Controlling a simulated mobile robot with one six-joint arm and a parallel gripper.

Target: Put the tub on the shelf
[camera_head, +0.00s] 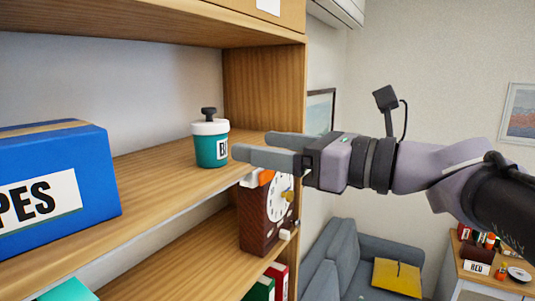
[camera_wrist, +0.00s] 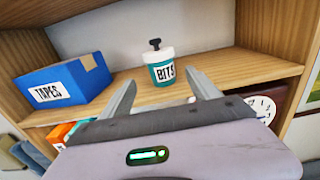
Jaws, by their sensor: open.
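The tub (camera_head: 211,149) is teal with a white lid, a dark knob and a label reading BITS in the wrist view (camera_wrist: 162,72). It stands upright on the wooden shelf board (camera_head: 150,177), near the right side panel. My gripper (camera_head: 253,146) is open, at the shelf's front edge to the right of the tub in the head view. In the wrist view its fingers (camera_wrist: 165,92) are spread wide, with the tub beyond and between them. The fingers look apart from the tub. Nothing is between them.
A blue box labelled TAPES (camera_head: 60,185) stands on the same board at left. A clock (camera_head: 267,210) and books (camera_head: 268,284) are on the level below. A grey sofa (camera_head: 350,255) and a side table (camera_head: 490,285) stand at right. The board between box and tub is clear.

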